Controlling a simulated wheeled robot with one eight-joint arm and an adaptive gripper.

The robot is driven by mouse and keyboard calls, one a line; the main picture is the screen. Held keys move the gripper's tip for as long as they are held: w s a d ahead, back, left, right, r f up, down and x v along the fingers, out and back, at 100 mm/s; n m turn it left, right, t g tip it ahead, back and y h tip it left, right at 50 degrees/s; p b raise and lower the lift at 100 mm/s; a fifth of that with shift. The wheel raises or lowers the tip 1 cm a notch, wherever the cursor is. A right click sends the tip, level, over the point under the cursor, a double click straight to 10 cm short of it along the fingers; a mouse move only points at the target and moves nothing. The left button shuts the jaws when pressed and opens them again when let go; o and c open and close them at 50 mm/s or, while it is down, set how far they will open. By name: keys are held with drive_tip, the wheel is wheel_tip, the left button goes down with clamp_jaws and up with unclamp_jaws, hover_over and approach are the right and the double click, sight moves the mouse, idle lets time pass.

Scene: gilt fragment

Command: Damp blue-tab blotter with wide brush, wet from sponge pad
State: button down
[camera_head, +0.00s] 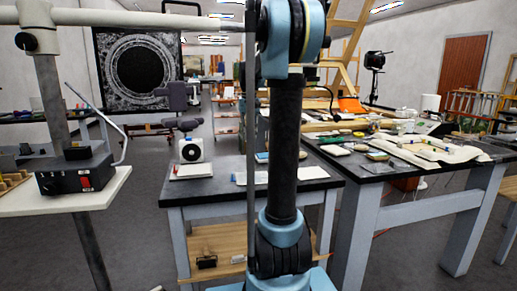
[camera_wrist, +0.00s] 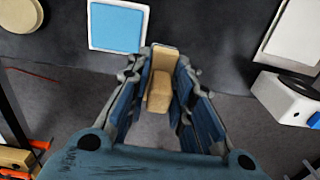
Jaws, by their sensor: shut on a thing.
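In the wrist view my gripper (camera_wrist: 162,62) is shut on a tan, wooden-looking piece, which appears to be the wide brush (camera_wrist: 160,92). Its bristles cannot be made out. A bright blue square in a white frame (camera_wrist: 117,27), which looks like the sponge pad, lies on the dark tabletop just beyond and left of the fingertips, apart from the brush. A pale sheet (camera_wrist: 296,30) at the upper right may be a blotter; no blue tab shows on it. In the head view my arm hides part of the middle table, and my gripper cannot be made out.
The middle table (camera_head: 188,193) carries a white box with a dark round face (camera_head: 192,150), also in the wrist view (camera_wrist: 286,98). A beige disc (camera_wrist: 20,14) lies at the upper left there. A cluttered table (camera_head: 440,205) stands right. A stand with a control box (camera_head: 75,175) is left.

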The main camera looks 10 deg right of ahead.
drive_tip(key=shift+a, duration=0.25)
drive_tip(key=shift+w+a, duration=0.1)
drive_tip(key=shift+a, duration=0.05)
drive_tip(key=shift+w, duration=0.25)
drive_tip(key=w+f, duration=0.8)
drive_tip(key=w, duration=0.5)
drive_tip(key=w+a+f, duration=0.1)
drive_tip(key=w+f, duration=0.7)
drive_tip(key=w, duration=0.6)
drive_tip(key=shift+w+a+f+n, duration=0.3)
drive_tip(key=shift+f, duration=0.1)
